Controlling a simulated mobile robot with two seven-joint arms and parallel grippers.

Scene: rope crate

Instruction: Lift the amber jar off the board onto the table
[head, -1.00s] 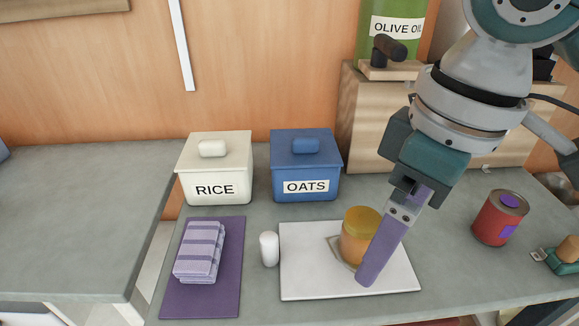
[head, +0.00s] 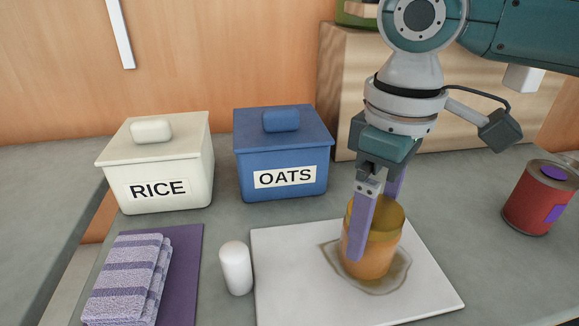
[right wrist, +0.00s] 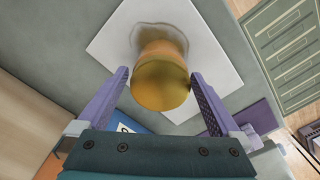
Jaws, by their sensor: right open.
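The amber jar (head: 378,250) stands upright on the white board (head: 290,270), on a brownish stain or wet patch (head: 392,283). My right gripper (head: 374,225) points down over the jar, with one purple finger in front of it and the other behind it. In the right wrist view the jar's top (right wrist: 160,84) lies between the two open fingers (right wrist: 160,90), with a gap visible at least on the right side. My left gripper is not in view.
A white shaker-like object (head: 236,268) stands at the board's left edge. The rice bin (head: 160,170) and oats bin (head: 283,155) stand behind. A folded striped towel (head: 125,280) lies on a purple mat (head: 185,270). A red can (head: 540,200) is at right. Grey countertop (head: 460,215) is free between can and board.

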